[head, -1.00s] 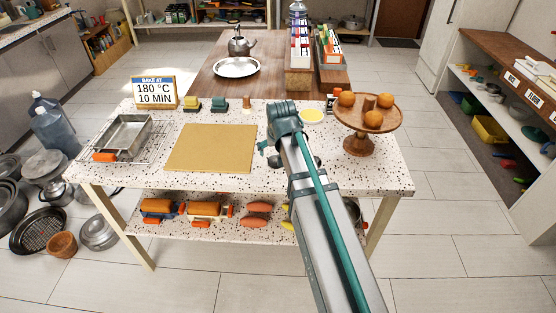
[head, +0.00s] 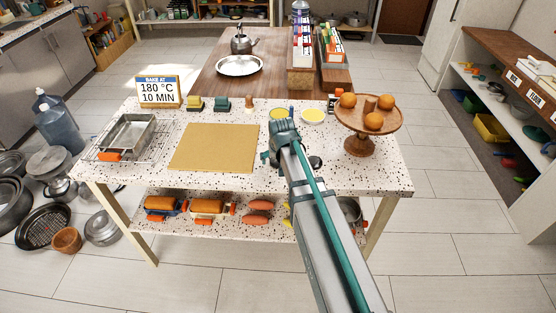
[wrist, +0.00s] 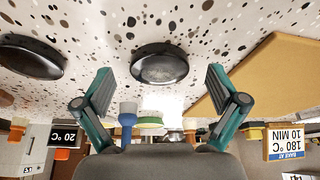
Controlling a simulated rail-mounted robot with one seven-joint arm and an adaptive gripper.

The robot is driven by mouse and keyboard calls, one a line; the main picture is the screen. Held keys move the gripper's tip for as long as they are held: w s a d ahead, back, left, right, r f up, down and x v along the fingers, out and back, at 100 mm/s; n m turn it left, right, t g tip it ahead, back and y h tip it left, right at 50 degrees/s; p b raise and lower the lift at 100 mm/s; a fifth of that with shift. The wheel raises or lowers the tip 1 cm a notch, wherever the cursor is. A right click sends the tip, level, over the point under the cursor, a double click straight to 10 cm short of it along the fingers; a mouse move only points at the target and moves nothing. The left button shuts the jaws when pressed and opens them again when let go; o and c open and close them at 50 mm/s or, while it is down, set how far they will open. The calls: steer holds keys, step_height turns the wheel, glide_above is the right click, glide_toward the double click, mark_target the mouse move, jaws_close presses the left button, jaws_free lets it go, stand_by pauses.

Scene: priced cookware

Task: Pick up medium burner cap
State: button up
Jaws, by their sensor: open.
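A round, dark burner cap (wrist: 160,66) with a glossy face lies on the speckled tabletop, between and beyond my fingers in the wrist view. A second dark burner cap (wrist: 30,58) lies to its left there, partly cut by the frame edge. I cannot tell which is the medium one. In the head view the fingers are mostly hidden.
The speckled table (head: 130,178) carries a tan board (head: 214,148) left of my arm, a wooden stand (head: 360,143) with oranges at right, and yellow-topped items (head: 313,115) behind. A metal pan (head: 127,132) stands on a rack at far left.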

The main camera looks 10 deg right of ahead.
steer(key=c, duration=1.3)
steer(key=shift+r, duration=0.2)
